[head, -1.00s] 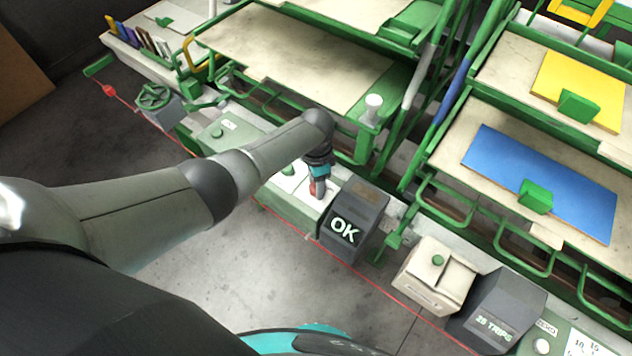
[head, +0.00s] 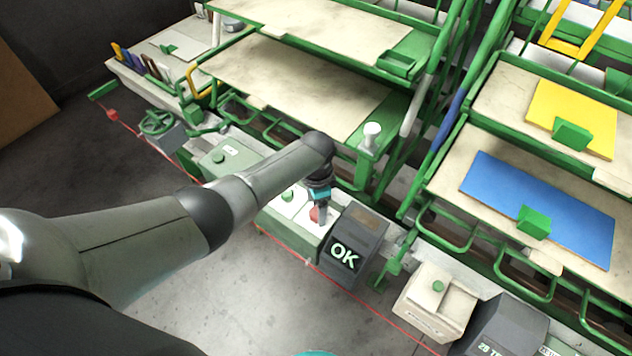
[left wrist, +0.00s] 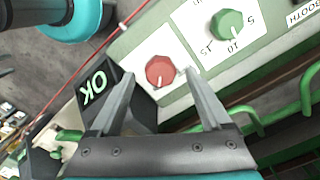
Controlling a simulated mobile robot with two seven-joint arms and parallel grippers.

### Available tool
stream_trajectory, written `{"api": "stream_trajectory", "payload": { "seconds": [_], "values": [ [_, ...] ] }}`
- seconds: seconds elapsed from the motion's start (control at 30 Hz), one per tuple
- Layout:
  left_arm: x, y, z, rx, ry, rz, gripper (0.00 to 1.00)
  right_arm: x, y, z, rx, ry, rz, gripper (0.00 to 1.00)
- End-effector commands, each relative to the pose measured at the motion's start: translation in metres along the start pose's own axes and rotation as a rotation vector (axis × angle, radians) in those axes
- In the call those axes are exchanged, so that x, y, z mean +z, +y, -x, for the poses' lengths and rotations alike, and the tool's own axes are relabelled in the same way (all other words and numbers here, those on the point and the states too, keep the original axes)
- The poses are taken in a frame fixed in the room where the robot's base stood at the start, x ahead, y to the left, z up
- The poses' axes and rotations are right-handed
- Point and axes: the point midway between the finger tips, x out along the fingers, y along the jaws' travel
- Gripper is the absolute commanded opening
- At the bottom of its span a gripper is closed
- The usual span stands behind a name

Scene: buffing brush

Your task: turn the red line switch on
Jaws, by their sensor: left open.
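The red switch (left wrist: 161,71) is a round red knob with a pale pointer mark, set on a white plate on the green panel. In the left wrist view it lies between and beyond the two fingertips of my left gripper (left wrist: 158,72), which is open and empty. In the head view the red switch (head: 314,214) shows just below my left gripper (head: 319,208), partly hidden by it. I cannot tell whether a finger touches the knob. My right gripper is not in view.
A dark box marked OK (head: 352,245) stands right beside the switch. A green dial (left wrist: 227,24) with numbers sits on the other side. Green rails and trays rise behind the panel. A red line (head: 385,311) runs along the front, with clear floor before it.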

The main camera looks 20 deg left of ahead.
Motion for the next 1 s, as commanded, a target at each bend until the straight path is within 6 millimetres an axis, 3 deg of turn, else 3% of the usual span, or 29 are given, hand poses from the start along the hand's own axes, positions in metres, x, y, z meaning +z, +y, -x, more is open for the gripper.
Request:
{"api": "stream_trajectory", "payload": {
  "seconds": [0.2, 0.6, 0.8, 1.0],
  "values": [
    [0.0, -0.001, 0.044, -0.003, 0.002, -0.001, 0.81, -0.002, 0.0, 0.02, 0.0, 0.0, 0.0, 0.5],
    [0.0, 0.0, 0.116, -0.002, 0.002, -0.002, 0.81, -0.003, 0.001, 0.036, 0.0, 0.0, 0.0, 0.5],
    [0.0, -0.001, 0.134, -0.002, 0.0, 0.001, 0.81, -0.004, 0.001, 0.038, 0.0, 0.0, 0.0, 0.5],
    [0.001, 0.0, 0.136, -0.001, 0.0, 0.0, 0.81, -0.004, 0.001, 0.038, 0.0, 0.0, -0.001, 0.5]
  ]
}}
